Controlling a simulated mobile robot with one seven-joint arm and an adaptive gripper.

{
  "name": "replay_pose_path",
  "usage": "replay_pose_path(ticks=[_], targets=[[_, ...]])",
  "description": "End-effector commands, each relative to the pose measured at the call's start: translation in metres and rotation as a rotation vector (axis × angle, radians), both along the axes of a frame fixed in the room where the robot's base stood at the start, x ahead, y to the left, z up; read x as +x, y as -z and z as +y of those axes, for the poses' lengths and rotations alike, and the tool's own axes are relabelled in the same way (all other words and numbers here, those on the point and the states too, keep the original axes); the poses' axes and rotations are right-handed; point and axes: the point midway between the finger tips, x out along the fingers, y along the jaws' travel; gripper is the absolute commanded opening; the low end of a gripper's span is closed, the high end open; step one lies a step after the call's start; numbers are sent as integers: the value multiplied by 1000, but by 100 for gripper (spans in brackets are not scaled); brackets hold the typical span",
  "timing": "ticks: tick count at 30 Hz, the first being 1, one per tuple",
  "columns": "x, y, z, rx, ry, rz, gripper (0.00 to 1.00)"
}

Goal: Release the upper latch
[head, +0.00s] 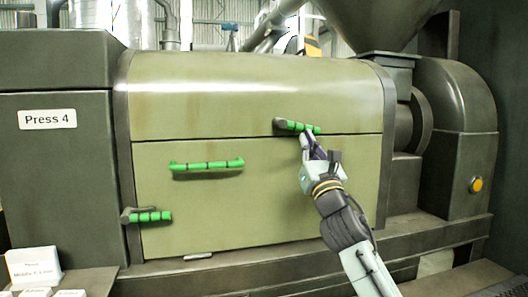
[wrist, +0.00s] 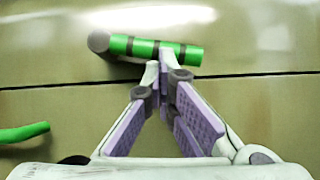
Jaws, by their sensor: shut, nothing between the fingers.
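The upper latch (head: 300,126) is a green, dark-banded handle on a grey pivot at its left end. In the wrist view the purple-padded fingertips (wrist: 164,70) meet at the handle's lower edge. I cannot tell whether they touch it.
A green horizontal door handle (head: 207,165) sits on the lower panel to the left. A lower latch (head: 148,216) is at the panel's left edge. A dark Press 4 housing (head: 60,180) stands at left, and a rounded housing with an orange button (head: 476,185) at right.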

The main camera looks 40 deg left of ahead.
Motion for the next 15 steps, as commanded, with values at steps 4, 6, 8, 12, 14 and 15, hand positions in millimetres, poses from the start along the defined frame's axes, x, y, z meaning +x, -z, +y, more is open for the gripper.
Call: replay_pose_path(ticks=[4,6,8,12,14,15], targets=[[5,-1,-2,-39,6,-34,0],[6,-2,-2,-52,5,-49,0],[7,-2,-3,-61,4,-58,0],[7,-2,-3,-74,5,-69,0],[8,-2,-3,-75,4,-71,0],[8,-2,-3,-76,4,-72,0]])
